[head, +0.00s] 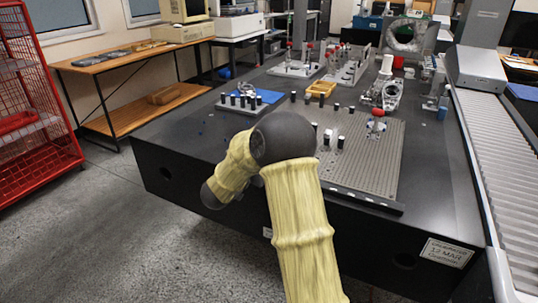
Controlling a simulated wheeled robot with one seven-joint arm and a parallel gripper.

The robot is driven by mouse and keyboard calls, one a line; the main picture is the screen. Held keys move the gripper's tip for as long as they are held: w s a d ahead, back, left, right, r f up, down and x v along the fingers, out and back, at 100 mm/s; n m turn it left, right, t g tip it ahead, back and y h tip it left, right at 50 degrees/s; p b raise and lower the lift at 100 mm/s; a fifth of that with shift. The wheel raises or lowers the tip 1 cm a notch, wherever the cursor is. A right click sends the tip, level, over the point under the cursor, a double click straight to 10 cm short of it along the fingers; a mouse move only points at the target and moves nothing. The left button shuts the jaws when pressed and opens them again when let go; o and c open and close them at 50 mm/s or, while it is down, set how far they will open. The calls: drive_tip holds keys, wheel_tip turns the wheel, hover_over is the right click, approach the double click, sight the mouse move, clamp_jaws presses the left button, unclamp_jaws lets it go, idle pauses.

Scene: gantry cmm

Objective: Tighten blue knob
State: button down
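I cannot clearly make out a blue knob in the head view. The black measuring table (180,143) carries several fixtures. A grey perforated plate (375,165) lies on its near right part, with black posts and a small red-topped fixture (376,124). The arm bends to the left and ends in a dark joint. My gripper is not visible, so its state and contents are hidden.
A yellow tray (321,88) and metal fixtures stand farther back on the table. A red wire rack (30,110) and a wooden shelf table (125,57) stand at left. The floor between them and the table is clear.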

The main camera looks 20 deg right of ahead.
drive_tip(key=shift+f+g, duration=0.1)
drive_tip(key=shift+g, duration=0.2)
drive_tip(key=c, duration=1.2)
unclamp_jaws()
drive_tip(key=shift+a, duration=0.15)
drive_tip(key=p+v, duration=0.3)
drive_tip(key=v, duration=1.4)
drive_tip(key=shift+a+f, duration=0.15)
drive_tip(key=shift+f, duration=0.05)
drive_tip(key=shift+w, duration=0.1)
